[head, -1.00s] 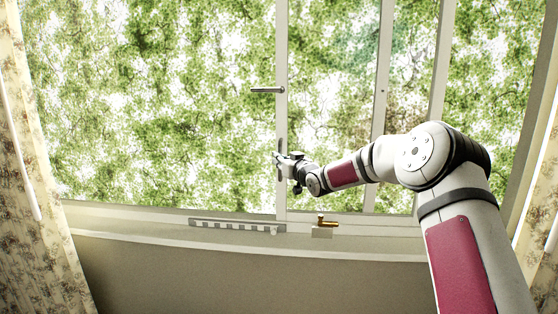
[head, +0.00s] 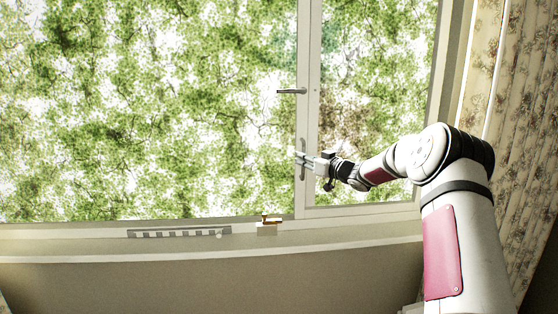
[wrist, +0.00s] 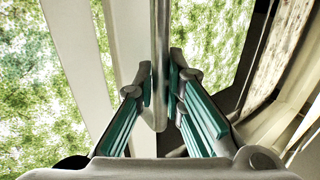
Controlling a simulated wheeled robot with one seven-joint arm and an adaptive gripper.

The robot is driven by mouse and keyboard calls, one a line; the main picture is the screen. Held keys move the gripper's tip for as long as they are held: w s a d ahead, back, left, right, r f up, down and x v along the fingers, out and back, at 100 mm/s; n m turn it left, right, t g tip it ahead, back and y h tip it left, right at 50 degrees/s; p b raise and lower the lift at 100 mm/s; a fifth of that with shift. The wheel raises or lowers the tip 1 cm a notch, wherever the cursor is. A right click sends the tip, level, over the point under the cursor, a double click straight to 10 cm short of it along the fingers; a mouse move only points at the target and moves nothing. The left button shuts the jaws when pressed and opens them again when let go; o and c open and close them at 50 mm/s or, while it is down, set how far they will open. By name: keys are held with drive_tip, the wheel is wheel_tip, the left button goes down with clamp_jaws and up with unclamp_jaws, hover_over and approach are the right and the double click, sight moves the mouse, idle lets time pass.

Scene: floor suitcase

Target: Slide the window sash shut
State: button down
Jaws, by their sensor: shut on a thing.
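The window sash (head: 302,30) has a pale upright stile left of my arm. It carries a dark lever handle (head: 291,91) and, lower down, an upright metal pull handle. The sash stile stands close beside another upright stile (head: 314,60). To the right, no open gap shows between the sash and the window frame (head: 446,60). My gripper (head: 303,158) is shut on the pull handle. In the wrist view the handle bar (wrist: 160,60) runs upright between the green-padded fingers. My gripper hides part of the handle in the head view.
A brass latch (head: 270,218) on a small block and a slotted pale strip (head: 180,232) are on the sill (head: 60,245). A patterned curtain (head: 512,120) hangs at the right. Most of the sill is bare.

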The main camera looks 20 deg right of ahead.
drive_tip(key=d, duration=0.1)
drive_tip(key=s+d, duration=0.1)
drive_tip(key=d, duration=0.2)
drive_tip(key=shift+s+d, duration=0.25)
drive_tip(key=shift+d, duration=0.25)
drive_tip(key=c, duration=1.9)
unclamp_jaws()
drive_tip(key=v, duration=1.2)
drive_tip(key=shift+a+r, duration=0.1)
drive_tip(key=shift+a, duration=0.1)
